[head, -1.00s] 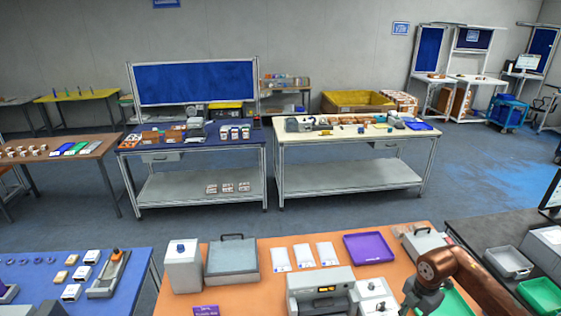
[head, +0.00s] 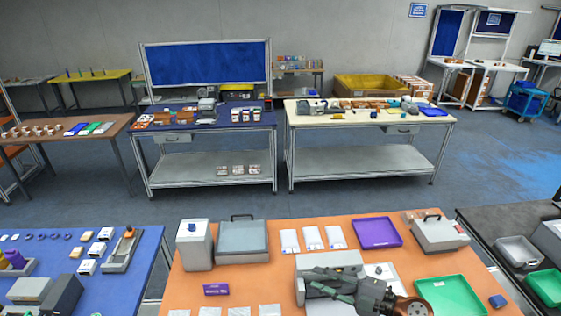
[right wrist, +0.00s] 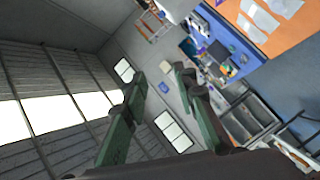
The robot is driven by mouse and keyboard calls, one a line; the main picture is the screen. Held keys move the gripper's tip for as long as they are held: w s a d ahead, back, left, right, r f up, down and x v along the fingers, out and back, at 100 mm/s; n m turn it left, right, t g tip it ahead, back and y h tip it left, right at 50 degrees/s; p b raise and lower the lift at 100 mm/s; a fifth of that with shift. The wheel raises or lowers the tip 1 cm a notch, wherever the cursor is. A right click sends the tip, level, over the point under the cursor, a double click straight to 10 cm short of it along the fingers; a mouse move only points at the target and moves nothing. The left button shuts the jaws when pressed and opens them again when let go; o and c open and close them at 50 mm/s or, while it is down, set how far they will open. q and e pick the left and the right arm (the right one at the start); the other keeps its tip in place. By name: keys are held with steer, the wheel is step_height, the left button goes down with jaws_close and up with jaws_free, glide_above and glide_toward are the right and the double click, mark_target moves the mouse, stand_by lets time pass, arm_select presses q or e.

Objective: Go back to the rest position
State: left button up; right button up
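My right gripper (head: 318,282) is in the lower middle of the head view, in front of a grey machine (head: 328,259) on the orange table (head: 265,282). Its arm comes in from the bottom edge. The right wrist view shows its two green fingers (right wrist: 160,76) spread apart with nothing between them. I cannot tell its exact height above the table. It partly hides the grey machine. My left gripper is not in the head view.
The orange table holds a white box (head: 195,246), a grey case (head: 241,241), a purple tray (head: 377,232) and a green tray (head: 452,296). A blue table (head: 125,279) stands at left and a dark table (head: 482,224) at right. Floor is free behind them.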

steer(key=w+d+r+m+t+h, duration=0.1)
steer(key=w+d+r+m+t, duration=0.2)
steer(key=d+r+m+t, duration=0.3)
steer(key=d+f+m+t+h, duration=0.3)
steer(key=d+m+t+h, duration=0.2)
steer(key=d+m+h, duration=0.35)
steer(key=s+d+f+m+g+h, duration=0.35)
steer(key=d+f, duration=0.25)
steer(key=f, duration=0.2)
steer(key=s+d+f+m+g+h, duration=0.3)
steer(key=s+d+f+m+h, duration=0.2)
steer(key=d+f, duration=0.3)
steer(key=s+a+f+m+g+y, duration=0.1)
steer(key=s+a+f+g, duration=0.1)
steer(key=s+f+g, duration=0.55)
steer(key=s+a+f+g+y, duration=0.25)
steer(key=s+f, duration=0.65)
steer(key=s, duration=0.5)
step_height(320, 180, down, 36)
steer(key=s+a+b, duration=0.2)
steer(key=s+b, duration=0.1)
steer(key=b, duration=0.3)
steer(key=s+f+n+g+b, duration=0.1)
steer(key=s+f+b, duration=0.3)
steer(key=s+f, duration=1.5)
step_height(320, 180, down, 3)
steer(key=shift+r+g, duration=0.1)
steer(key=shift+g, duration=0.35)
